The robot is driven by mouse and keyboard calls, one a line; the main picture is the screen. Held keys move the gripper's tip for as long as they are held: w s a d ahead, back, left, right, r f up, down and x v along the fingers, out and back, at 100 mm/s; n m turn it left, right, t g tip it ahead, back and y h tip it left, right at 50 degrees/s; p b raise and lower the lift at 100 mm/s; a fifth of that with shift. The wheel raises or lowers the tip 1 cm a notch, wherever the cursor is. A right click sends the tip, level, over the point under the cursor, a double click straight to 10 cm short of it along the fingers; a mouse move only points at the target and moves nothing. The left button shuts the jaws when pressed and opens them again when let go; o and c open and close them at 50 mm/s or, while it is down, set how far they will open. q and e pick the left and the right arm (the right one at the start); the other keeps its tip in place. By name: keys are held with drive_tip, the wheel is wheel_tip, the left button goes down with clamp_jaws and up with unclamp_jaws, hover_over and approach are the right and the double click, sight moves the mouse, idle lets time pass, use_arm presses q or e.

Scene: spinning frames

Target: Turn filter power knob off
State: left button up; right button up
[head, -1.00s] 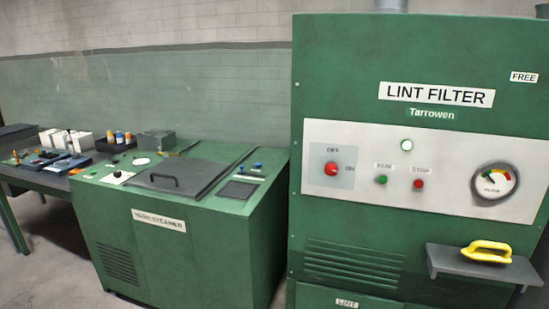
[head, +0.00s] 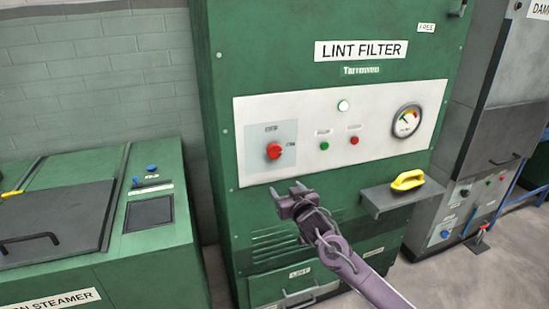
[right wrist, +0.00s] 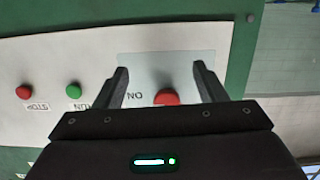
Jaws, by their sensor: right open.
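The red power knob (head: 274,151) sits on a pale blue plate (head: 260,133) on the white panel of the green lint filter (head: 340,85). OFF is printed above the knob and ON to its right; its exact setting is too small to tell. My right gripper (head: 288,197) is open and empty, below the knob in the head view and in front of the cabinet. In the right wrist view the knob (right wrist: 167,97) shows between the two spread fingers, nearer the right one, apparently untouched. Its lower part is hidden by the gripper body. My left gripper is not in view.
A green button (head: 324,146), a red button (head: 354,140), a white lamp (head: 343,106) and a gauge (head: 407,121) share the panel. A grey shelf (head: 390,205) with a yellow handle (head: 407,180) juts out at lower right. The steamer (head: 150,250) stands at left.

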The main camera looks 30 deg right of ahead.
drive_tip(key=t, duration=0.2)
approach(276, 154)
drive_tip(key=x, duration=0.2)
drive_tip(key=p+x, duration=0.1)
drive_tip(key=x, duration=0.6)
drive_tip(key=shift+w, duration=0.15)
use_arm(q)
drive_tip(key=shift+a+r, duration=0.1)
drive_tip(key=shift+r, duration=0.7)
use_arm(e)
drive_tip(key=c, duration=1)
